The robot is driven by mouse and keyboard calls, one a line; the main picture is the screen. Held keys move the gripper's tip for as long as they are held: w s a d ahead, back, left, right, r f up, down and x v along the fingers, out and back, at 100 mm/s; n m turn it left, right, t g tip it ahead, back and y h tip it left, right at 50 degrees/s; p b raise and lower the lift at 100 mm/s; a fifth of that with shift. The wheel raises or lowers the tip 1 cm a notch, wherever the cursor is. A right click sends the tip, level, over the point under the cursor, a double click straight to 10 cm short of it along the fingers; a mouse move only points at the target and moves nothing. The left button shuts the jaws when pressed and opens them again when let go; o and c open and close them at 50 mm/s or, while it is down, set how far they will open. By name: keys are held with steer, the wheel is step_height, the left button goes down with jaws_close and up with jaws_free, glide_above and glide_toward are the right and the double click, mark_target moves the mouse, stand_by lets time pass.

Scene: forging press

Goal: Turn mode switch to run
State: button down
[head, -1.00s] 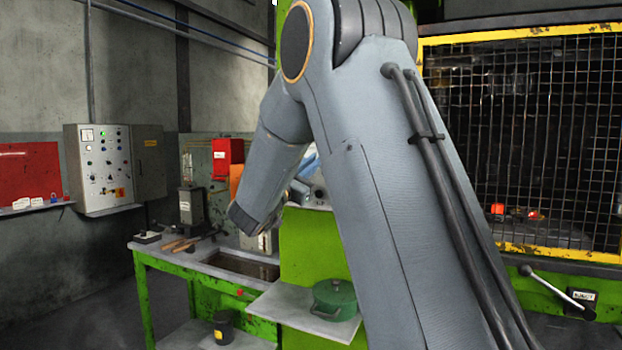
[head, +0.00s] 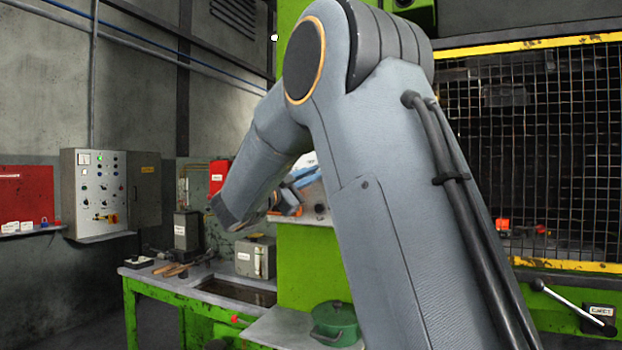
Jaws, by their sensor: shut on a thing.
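A grey wall cabinet (head: 78,205) with lamps and knobs hangs at the left. A green bench (head: 145,290) carries tools and a grey box (head: 252,259). A green pot (head: 335,322) stands on a low shelf. A mesh guard (head: 540,150) fills the right.

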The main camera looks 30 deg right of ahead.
steer(key=c, duration=1.9)
jaws_free()
steer(key=shift+o, duration=0.2)
steer(key=shift+a, duration=0.1)
steer(key=b+v, duration=0.2)
steer(key=v, duration=0.5)
steer(key=shift+s+a, duration=0.2)
steer(key=shift+a, duration=0.05)
steer(key=shift+f, duration=0.15)
